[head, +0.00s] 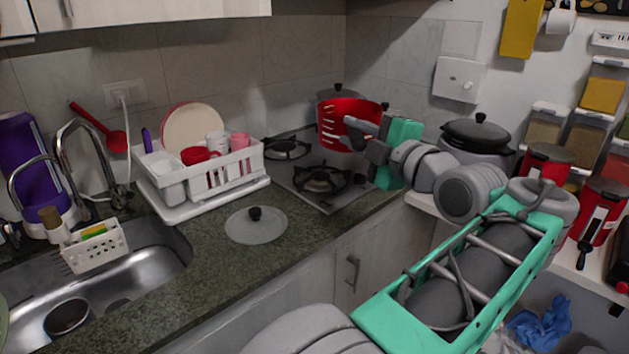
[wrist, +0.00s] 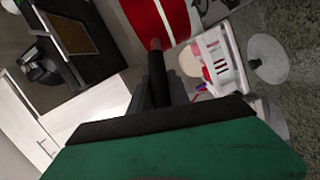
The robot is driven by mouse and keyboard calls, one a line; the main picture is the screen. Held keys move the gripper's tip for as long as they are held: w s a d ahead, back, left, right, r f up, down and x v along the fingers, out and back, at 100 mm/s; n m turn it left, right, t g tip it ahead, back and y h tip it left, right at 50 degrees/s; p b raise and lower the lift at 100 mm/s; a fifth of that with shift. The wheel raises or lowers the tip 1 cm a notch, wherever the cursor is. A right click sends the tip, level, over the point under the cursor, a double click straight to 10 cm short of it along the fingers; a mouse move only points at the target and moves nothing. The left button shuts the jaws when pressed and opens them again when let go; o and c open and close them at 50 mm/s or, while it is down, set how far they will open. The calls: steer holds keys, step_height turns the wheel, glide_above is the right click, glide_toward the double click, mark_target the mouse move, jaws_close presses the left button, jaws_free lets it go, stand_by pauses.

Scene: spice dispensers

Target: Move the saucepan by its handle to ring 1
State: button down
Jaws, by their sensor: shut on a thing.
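The red saucepan (head: 340,125) is held in the air over the right part of the gas hob (head: 327,200); its bowl faces the back wall area. It also shows, cut off, at the top of the wrist view (wrist: 160,14). My gripper (head: 369,142) is shut on the saucepan's dark handle (wrist: 156,58), at the saucepan's right in the head view. Two burners show, a back left one (head: 286,147) and a front one (head: 321,179). Which burner is ring 1 cannot be told. The saucepan and my arm hide part of the hob.
A dark-lidded pot (head: 337,90) stands behind the saucepan. A glass lid (head: 256,225) lies on the counter, left of the hob. A white dish rack (head: 208,173) stands farther left. A lidded cooker (head: 476,138) and red canisters (head: 546,163) stand at the right.

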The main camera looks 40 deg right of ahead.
steer(key=shift+w+f+b, duration=0.2)
steer(key=shift+f+b, duration=0.15)
steer(key=shift+f, duration=0.2)
steer(key=shift+w+f+b, duration=0.2)
steer(key=shift+f+b, duration=0.15)
steer(key=shift+f, duration=0.15)
steer(key=w+d+f+p, duration=0.1)
steer(key=w+d+f, duration=0.3)
steer(key=w+f, duration=0.8)
steer(key=shift+w+f, duration=0.35)
steer(key=shift+w, duration=0.35)
steer(key=shift+d+f, duration=0.1)
steer(key=c, duration=1.7)
jaws_free()
steer(key=shift+f, duration=0.2)
steer(key=o, duration=0.5)
steer(key=shift+c, duration=0.2)
steer(key=shift+r, duration=0.1)
